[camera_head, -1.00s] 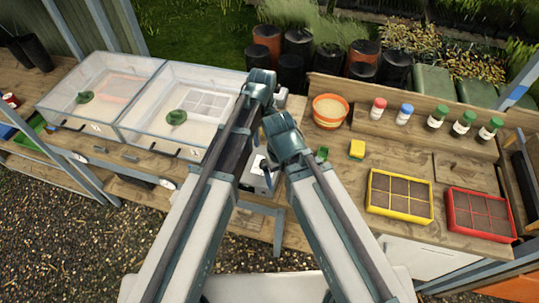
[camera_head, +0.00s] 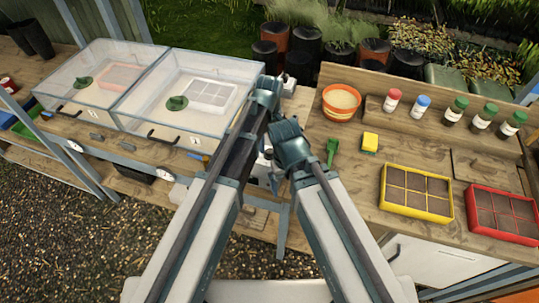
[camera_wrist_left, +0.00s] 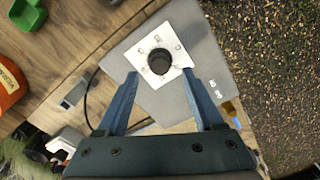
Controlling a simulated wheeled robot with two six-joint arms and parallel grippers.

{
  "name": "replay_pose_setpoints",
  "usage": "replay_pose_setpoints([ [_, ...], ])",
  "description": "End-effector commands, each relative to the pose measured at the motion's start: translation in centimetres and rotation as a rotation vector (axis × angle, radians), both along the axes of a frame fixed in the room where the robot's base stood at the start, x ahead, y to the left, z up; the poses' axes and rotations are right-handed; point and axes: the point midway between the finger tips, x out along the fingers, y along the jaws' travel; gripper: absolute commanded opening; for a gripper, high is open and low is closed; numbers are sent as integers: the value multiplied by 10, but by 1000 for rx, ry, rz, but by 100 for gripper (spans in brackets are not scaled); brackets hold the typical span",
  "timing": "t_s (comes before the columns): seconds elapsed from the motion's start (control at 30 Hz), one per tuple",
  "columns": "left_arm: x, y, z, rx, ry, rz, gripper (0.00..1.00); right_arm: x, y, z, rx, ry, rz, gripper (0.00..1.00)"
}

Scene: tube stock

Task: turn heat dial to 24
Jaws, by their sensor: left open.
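The heat dial (camera_wrist_left: 159,61) is a round black knob on a white plate (camera_wrist_left: 177,77) with small printed marks, set on a grey box (camera_wrist_left: 207,65). In the left wrist view my left gripper (camera_wrist_left: 160,76) is open, with one finger on each side of the dial and the knob between and slightly beyond the tips. I see no contact, and the marks are too small to read. In the head view the box is mostly hidden behind my arms. My right arm's end (camera_head: 290,148) shows beside the left one, but its fingers are hidden.
Two clear propagator boxes (camera_head: 190,100) stand left on the bench. To the right are an orange pot (camera_head: 341,103), a green scoop (camera_head: 332,151), a yellow sponge (camera_head: 370,142), a yellow tray (camera_head: 416,212) and a red tray (camera_head: 502,237). A cable (camera_wrist_left: 91,103) lies near the box.

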Motion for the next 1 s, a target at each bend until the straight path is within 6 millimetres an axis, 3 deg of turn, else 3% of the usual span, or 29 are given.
replay_pose_setpoints([
  [0.03, 0, 0, -15, 0, 0, 0, 69, 0, 0, -15, 0, 0, 0, 100],
  [0.2, 0, 0, -33, 0, 0, 0, 69, 0, 0, -33, 0, 0, -1, 100],
  [0.63, 0, 0, -38, 0, 0, 0, 67, 0, 0, -38, 0, 0, -2, 100],
  [1.0, 0, 0, -38, 0, 0, 0, 0, 0, 0, -38, 0, 0, -2, 100],
])
